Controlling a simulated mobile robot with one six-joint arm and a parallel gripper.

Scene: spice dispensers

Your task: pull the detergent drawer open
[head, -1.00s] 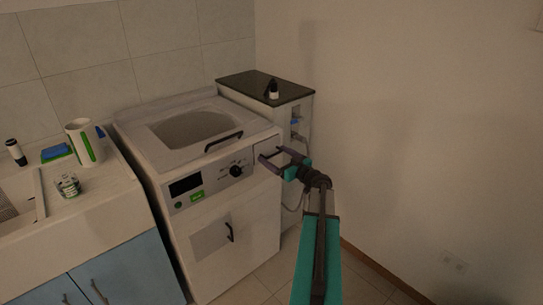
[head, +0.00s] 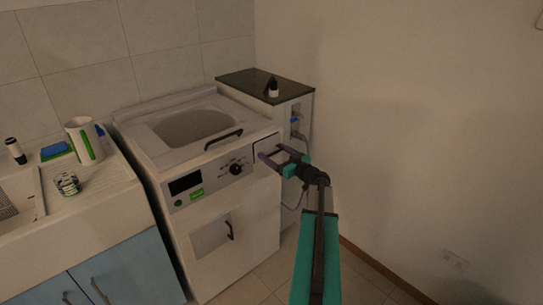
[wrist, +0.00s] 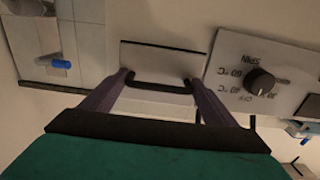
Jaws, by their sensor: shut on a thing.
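The detergent drawer (head: 266,145) is the pale panel at the top right of the washing machine's front. In the wrist view its front (wrist: 165,58) fills the upper middle, with a dark bar handle (wrist: 160,86) across it. My gripper (head: 271,153) is at the drawer front. In the wrist view my gripper (wrist: 158,82) has one finger at each end of the handle and is shut on it. A dark line edges the drawer front in the head view; I cannot tell how far the drawer stands out.
The washing machine (head: 225,200) has a control knob (head: 236,169) left of the drawer, also close by in the wrist view (wrist: 260,82). A dark-topped cabinet (head: 250,82) stands behind it to the right. A sink counter (head: 110,195) is left. The floor at right is clear.

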